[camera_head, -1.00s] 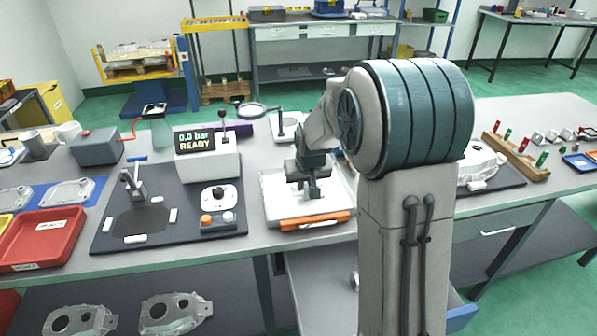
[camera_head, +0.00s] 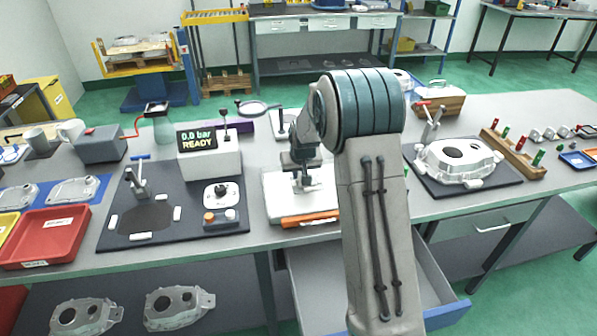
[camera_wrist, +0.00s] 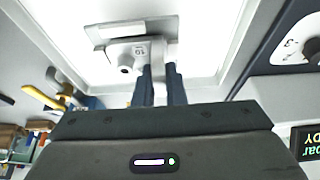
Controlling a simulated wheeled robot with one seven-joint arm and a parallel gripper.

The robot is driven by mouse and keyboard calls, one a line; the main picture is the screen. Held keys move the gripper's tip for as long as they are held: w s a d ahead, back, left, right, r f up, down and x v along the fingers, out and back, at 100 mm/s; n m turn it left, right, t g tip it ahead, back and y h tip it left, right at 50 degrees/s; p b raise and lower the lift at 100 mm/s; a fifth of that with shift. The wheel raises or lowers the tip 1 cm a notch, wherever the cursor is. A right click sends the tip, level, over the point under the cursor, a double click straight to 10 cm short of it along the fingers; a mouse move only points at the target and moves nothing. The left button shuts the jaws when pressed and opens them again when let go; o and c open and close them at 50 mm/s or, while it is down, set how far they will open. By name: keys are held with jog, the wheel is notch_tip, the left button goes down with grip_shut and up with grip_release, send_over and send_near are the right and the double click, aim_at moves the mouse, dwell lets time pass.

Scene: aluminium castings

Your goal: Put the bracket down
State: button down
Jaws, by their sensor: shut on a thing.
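My gripper (camera_head: 303,186) points down over a white tray (camera_head: 276,204) in the middle of the bench. In the wrist view its two dark fingers (camera_wrist: 161,84) are close together, shut on a pale grey bracket (camera_wrist: 125,54). The bracket has a small round boss, a flat plate and a printed mark. The bright white tray floor (camera_wrist: 85,14) lies behind it. Whether the bracket touches the tray floor, I cannot tell. In the head view the bracket is too small and covered to make out clearly.
An orange bar (camera_head: 309,219) lies along the tray's front edge. Left stand a control box (camera_head: 209,164) reading "0.0 bar READY", a dark fixture plate (camera_head: 118,236) and a red bin (camera_head: 42,238). Right, a large casting (camera_head: 462,160) sits on a dark plate. A drawer (camera_head: 440,308) stands open below.

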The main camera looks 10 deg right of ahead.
jog(key=shift+f, duration=0.2)
jog(key=c, duration=1.5)
grip_release()
jog(key=shift+r, duration=0.1)
